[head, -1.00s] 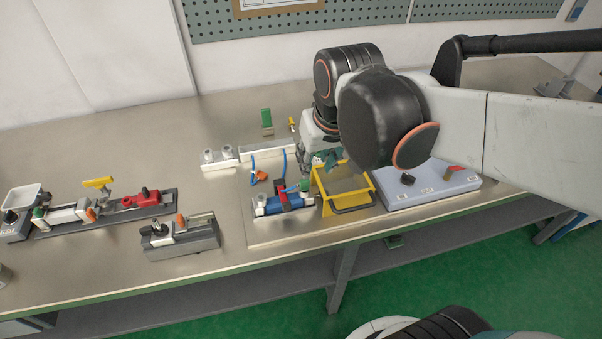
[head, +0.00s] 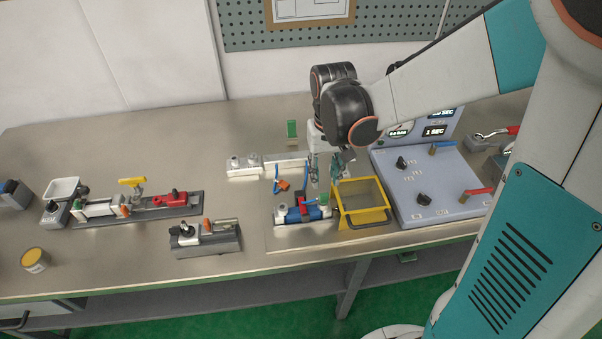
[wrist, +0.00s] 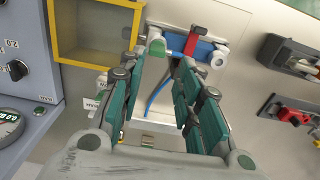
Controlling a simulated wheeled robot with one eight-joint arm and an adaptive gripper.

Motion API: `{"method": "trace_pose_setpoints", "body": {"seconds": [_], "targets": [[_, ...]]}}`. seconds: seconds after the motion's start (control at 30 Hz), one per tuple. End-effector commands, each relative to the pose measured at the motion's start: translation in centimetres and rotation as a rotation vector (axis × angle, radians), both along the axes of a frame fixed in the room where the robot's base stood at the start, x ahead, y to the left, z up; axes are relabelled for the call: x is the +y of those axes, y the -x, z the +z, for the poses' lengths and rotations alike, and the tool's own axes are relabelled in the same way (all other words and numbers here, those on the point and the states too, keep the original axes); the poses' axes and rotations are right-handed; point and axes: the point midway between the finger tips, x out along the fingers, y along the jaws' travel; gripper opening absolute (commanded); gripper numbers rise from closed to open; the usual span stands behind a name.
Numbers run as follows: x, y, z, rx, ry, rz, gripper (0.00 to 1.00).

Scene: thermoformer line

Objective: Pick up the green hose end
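A blue and white fitting block (head: 298,214) with a red lever stands on the bench; it also shows in the wrist view (wrist: 190,48). A green piece (head: 324,199) sits at its right end, and the wrist view shows it as a short green cylinder (wrist: 157,47). I take this for the green hose end, but cannot be sure. My gripper (head: 327,168) hangs just behind and above the block, fingers pointing down. In the wrist view its green-padded fingers (wrist: 158,70) are spread with nothing clearly between the tips. A blue hose (wrist: 158,97) shows between them.
A yellow bin (head: 362,222) stands right of the block, beside a grey control panel (head: 437,188). An orange hose end (head: 283,185) lies behind the block. A white rail (head: 245,168) and an upright green piece (head: 292,129) are further back. Bench is clear at left rear.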

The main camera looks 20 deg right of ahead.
Motion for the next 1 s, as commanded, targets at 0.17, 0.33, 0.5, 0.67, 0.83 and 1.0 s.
{"method": "trace_pose_setpoints", "body": {"seconds": [0.17, 0.33, 0.5, 0.67, 0.83, 1.0], "targets": [[0.0, 0.0, -3.0, -0.001, 0.000, 0.000, 0.32], [0.0, 0.0, -3.9, -0.001, 0.000, 0.000, 0.32], [-0.2, 0.0, -5.1, -0.001, 0.000, 0.000, 0.32], [-0.4, -0.2, -7.5, -0.001, 0.000, 0.000, 0.32], [-0.4, -0.2, -9.1, -0.001, 0.000, 0.000, 0.32], [-0.4, -0.1, -9.0, -0.001, 0.000, 0.000, 0.32]]}}
